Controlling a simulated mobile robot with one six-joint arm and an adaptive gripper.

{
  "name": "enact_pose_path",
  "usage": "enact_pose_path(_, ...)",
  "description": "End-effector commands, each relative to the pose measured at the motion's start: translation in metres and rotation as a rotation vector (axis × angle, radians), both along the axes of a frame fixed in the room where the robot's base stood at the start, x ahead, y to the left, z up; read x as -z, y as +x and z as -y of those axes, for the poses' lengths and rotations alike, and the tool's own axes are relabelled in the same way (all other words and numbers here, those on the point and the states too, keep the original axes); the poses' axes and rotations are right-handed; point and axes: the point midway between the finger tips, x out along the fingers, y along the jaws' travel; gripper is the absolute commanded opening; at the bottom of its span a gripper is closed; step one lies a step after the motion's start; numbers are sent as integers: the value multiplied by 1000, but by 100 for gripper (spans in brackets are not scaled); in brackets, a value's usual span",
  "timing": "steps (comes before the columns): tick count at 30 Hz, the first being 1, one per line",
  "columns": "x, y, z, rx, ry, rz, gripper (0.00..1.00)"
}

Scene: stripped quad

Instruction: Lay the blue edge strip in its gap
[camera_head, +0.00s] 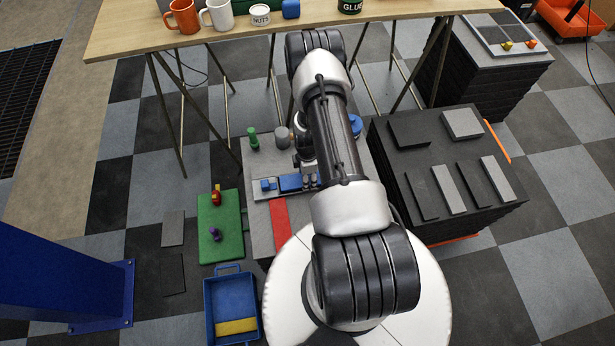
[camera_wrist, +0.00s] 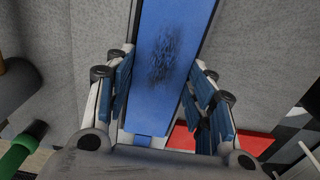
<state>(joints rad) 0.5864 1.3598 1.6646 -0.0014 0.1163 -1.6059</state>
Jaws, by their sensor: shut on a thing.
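The blue edge strip (camera_wrist: 170,45) runs lengthwise between the two fingers of my gripper (camera_wrist: 163,78) in the wrist view, with a dark smudge on its face. My gripper is shut on it. In the head view the strip (camera_head: 290,183) lies crosswise at my gripper (camera_head: 309,182), over the grey board (camera_head: 258,222). A smaller blue piece (camera_head: 267,185) shows at its left end. My arm hides the strip's right part. I cannot tell whether the strip touches the board, and its gap is not clearly visible.
A red strip (camera_head: 280,222) lies on the board. Green (camera_head: 252,138) and grey (camera_head: 281,137) upright pieces stand behind. Left are a green mat (camera_head: 207,245) with small objects and a blue tray (camera_head: 222,300). A dark stack (camera_head: 455,215) with slabs stands right; a wooden table (camera_head: 120,40) is behind.

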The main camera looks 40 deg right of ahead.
Motion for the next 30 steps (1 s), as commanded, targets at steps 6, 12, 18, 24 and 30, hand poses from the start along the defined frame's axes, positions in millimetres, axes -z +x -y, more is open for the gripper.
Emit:
enact_pose_path(6,2,0,0,0,0,0,22)
enact_pose_path(12,2,0,0,0,1,-1,60)
enact_pose_path(18,2,0,0,0,1,-1,70)
enact_pose_path(24,2,0,0,0,1,-1,70)
enact_pose_path(30,2,0,0,0,1,-1,70)
